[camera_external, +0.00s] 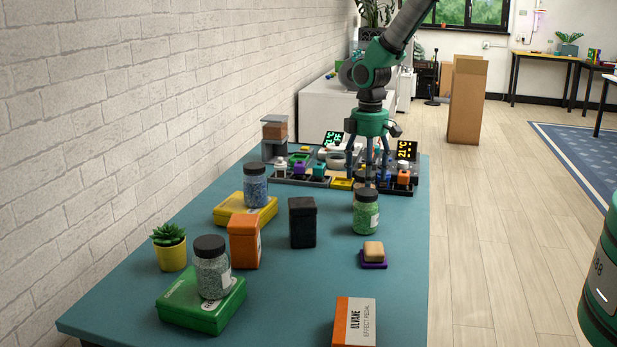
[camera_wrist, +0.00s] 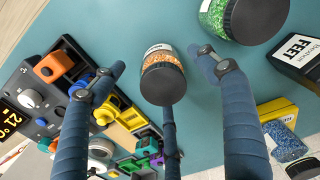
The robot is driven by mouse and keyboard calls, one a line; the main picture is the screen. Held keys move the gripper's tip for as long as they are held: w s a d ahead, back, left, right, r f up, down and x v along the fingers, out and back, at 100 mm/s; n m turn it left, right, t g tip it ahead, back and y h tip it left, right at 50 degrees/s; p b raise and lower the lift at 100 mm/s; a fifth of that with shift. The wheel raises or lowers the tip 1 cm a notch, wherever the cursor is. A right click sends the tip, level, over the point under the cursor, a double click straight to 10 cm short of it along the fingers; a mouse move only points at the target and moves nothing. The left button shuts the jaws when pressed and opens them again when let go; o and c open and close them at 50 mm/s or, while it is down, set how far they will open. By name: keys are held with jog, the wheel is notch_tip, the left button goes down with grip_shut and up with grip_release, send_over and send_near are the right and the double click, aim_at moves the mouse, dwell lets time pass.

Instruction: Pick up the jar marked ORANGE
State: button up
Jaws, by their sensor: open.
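In the wrist view a jar with orange contents, a dark lid and a white label (camera_wrist: 163,72) stands between the spread fingers of my gripper (camera_wrist: 158,62). Its label is too small to read. The fingers are open on either side of it, with a third finger below its lid, and I see no grip on it. In the external view my gripper (camera_external: 369,178) points down over the far part of the table, just behind the jar of green contents (camera_external: 366,217). That green jar hides most of the orange one there.
The green jar (camera_wrist: 214,16) is close beside the orange jar in the wrist view. A black box (camera_external: 302,225), an orange box (camera_external: 244,243) and a blue jar (camera_external: 255,190) on a yellow box (camera_external: 232,210) stand left. Electronic modules (camera_external: 318,172) fill the far end.

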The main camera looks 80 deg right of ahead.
jog(key=shift+f, duration=0.25)
jog(key=shift+f, duration=0.15)
jog(key=shift+w+f+b, duration=0.15)
jog(key=shift+f+b, duration=0.25)
jog(key=shift+f, duration=2.1)
jog(key=c, duration=1.6)
